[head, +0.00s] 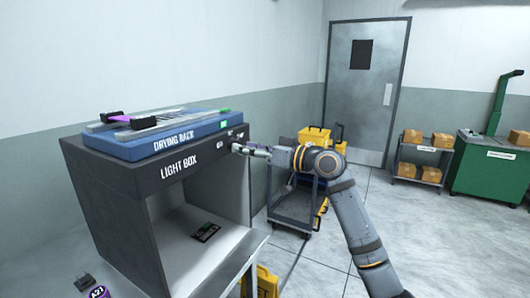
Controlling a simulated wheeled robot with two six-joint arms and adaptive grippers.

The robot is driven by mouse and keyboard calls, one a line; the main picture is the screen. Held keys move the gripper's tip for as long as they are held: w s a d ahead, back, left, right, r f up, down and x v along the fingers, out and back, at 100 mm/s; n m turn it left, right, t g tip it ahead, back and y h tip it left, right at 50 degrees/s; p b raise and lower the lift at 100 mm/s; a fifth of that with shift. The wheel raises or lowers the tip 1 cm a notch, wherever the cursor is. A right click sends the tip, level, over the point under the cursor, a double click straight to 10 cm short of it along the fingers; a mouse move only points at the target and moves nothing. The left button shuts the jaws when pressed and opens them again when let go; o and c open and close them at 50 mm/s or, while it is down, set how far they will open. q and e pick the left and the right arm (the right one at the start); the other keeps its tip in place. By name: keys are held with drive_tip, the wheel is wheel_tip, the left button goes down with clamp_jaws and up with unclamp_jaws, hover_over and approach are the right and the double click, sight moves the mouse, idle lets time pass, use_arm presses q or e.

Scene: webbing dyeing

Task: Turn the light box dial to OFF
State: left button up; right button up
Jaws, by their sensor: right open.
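The light box (110,183) is a dark open-fronted cabinet at the left, labelled LIGHT BOX. Small white markings (220,148) show at the upper right of its front face. My right gripper (238,149) is at this corner, close in front of the face, its arm coming from the lower right. It is open. The dial itself is too small, or covered by the gripper, to make out, so its setting and any contact cannot be told. My left gripper is not in view.
A blue drying rack (130,148) with a purple strip (119,118) lies on the light box. A small dark card (205,232) lies inside it. A cart with yellow bins (314,135) stands behind my right arm. A shelf (418,173) and green bench (475,175) stand at the right.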

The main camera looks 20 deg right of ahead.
drive_tip(key=v, duration=0.9)
drive_tip(key=shift+s+d, duration=0.2)
drive_tip(key=shift+s, duration=0.1)
drive_tip(key=shift+d, duration=0.1)
